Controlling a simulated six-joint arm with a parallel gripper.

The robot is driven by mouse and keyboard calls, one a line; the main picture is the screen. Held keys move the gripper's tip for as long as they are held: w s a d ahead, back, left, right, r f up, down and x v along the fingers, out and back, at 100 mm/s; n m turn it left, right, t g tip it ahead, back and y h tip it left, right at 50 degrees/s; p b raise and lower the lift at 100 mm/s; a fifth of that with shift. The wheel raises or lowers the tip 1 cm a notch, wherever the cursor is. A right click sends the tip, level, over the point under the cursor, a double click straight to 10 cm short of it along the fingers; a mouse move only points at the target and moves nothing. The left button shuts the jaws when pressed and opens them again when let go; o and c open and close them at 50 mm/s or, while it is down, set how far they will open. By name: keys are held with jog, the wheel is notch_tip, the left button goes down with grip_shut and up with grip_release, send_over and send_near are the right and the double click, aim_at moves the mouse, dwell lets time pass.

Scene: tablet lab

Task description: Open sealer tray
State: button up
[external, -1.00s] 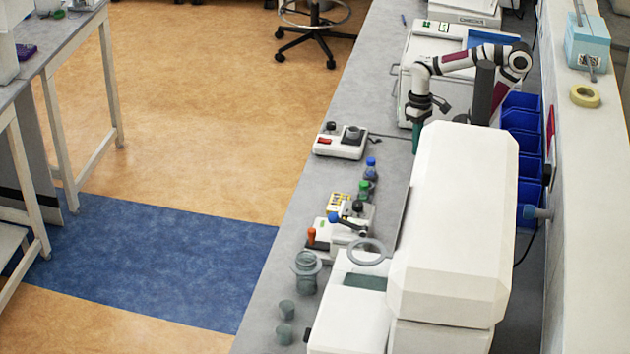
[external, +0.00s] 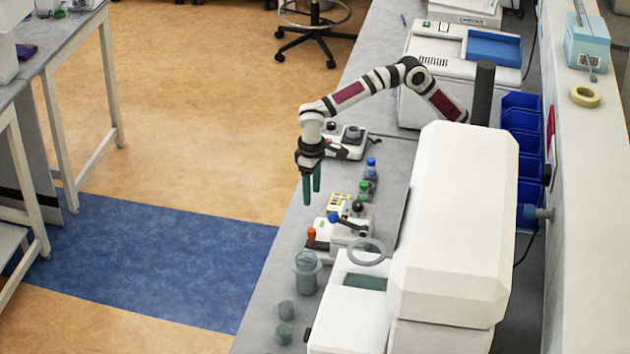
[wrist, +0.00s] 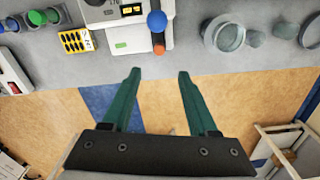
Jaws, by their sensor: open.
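A small white bench press with a blue-ball lever, which looks like the sealer (external: 357,222), stands on the grey bench. It also shows at the top of the wrist view (wrist: 125,30). An orange knob (external: 311,236) stands upright at its front left, on a low dark part that may be the tray. In the wrist view the orange knob (wrist: 159,49) is just beyond my fingertips. My gripper (external: 312,198) points down with green fingers apart and empty, above the bench's left edge and short of the sealer. Whether the tray is shut cannot be told.
A yellow blister card (external: 339,202), a green-capped bottle (external: 365,188) and a blue-capped bottle (external: 371,168) stand close behind the sealer. A grey jar (external: 307,272) and small cups (external: 285,310) are in front. A large white machine (external: 460,225) fills the right.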

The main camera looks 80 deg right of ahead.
aim_at(312, 230)
notch_tip(312, 230, down, 13)
jog(key=shift+r, duration=0.1)
grip_shut()
jog(key=shift+r, duration=0.1)
dwell(1.3)
